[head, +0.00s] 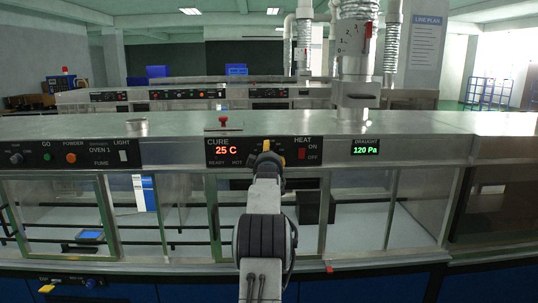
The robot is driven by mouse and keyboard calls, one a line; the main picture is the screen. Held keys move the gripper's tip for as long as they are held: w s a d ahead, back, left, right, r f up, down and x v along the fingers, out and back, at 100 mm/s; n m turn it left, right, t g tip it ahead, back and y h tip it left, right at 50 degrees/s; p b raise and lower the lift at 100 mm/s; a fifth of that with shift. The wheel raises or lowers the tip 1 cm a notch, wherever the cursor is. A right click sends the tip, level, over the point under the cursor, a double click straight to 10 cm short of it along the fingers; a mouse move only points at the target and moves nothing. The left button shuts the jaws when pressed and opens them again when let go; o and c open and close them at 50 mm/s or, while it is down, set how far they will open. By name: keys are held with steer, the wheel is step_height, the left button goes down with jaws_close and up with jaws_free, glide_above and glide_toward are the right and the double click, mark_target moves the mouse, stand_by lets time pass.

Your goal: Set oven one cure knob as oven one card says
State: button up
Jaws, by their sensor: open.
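The oven front carries a dark cure panel (222,162) marked CURE, with a red display (226,150) reading 25 C. My arm rises from below, and my gripper (267,152) is open at the middle of this panel. The arm and gripper cover most of the cure knob's place, so I cannot tell its setting or whether the gripper touches it. The panel to the left (70,154) carries the label OVEN 1. I cannot pick out an oven one card with readable settings.
A red HEAT switch (300,154) is close right of my gripper. A red button (223,121) stands on the ledge above. A green DRAUGHT display (365,150) reads 120 Pa. A duct (356,65) rises behind. Glass windows (350,205) lie below the panels.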

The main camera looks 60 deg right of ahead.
stand_by(0.3)
jaws_close()
stand_by(0.4)
